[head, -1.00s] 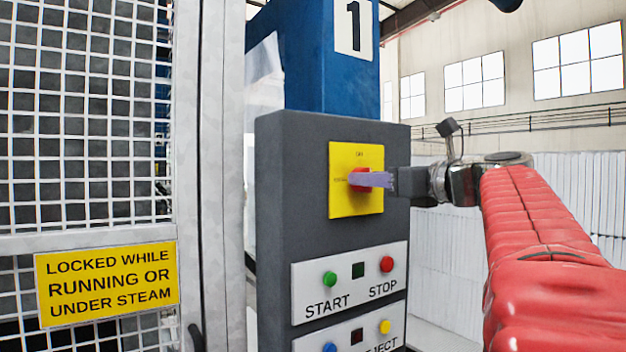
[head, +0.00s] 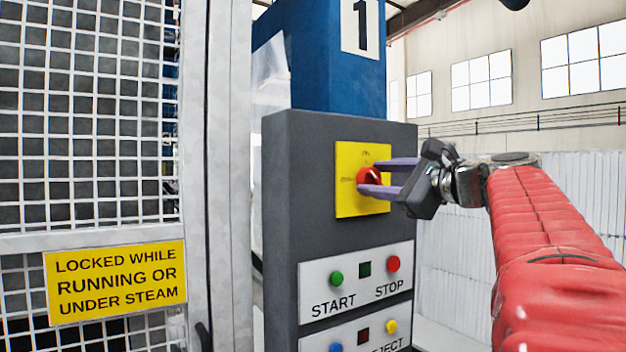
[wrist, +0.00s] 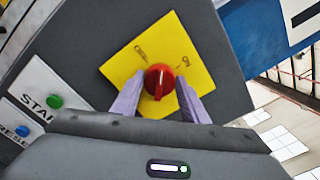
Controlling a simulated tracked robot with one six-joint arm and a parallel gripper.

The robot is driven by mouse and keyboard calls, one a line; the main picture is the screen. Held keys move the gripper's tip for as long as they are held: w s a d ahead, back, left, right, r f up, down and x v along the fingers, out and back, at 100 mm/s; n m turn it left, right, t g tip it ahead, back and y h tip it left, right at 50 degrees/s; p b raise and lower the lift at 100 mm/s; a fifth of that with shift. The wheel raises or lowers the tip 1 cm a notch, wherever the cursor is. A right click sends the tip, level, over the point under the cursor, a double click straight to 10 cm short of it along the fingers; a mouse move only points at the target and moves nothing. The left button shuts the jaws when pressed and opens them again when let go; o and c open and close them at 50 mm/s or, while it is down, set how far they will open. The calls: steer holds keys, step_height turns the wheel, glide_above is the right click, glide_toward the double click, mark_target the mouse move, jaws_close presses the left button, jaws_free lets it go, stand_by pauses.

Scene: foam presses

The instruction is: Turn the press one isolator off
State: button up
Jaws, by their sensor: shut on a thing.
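The press one isolator is a yellow plate with a red rotary knob on the dark grey panel. The yellow plate (head: 347,203) shows below the number 1, and also in the wrist view (wrist: 120,70). My gripper (head: 368,175) reaches in from the right, its purple fingers shut on the red knob (head: 372,173). In the wrist view the fingers lie on either side of the knob (wrist: 160,82). The labels are blurred.
Below the isolator, a white plate holds the green START button (head: 337,279) and red STOP button (head: 393,264). Blue and yellow buttons sit lower. A mesh guard (head: 90,120) with a yellow warning sign (head: 115,282) stands left.

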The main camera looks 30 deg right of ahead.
steer(key=n, duration=0.4)
steer(key=shift+a+f+n, duration=0.1)
steer(key=shift+f+n, duration=0.1)
steer(key=shift+n, duration=0.2)
steer(key=shift+f+n, duration=0.15)
steer(key=shift+n, duration=1.85)
steer(key=o, duration=1.1)
steer(key=shift+c, duration=0.2)
steer(key=shift+s, duration=0.15)
steer(key=shift+s, duration=0.55)
steer(key=s, duration=1.2)
steer(key=shift+s+d, duration=0.2)
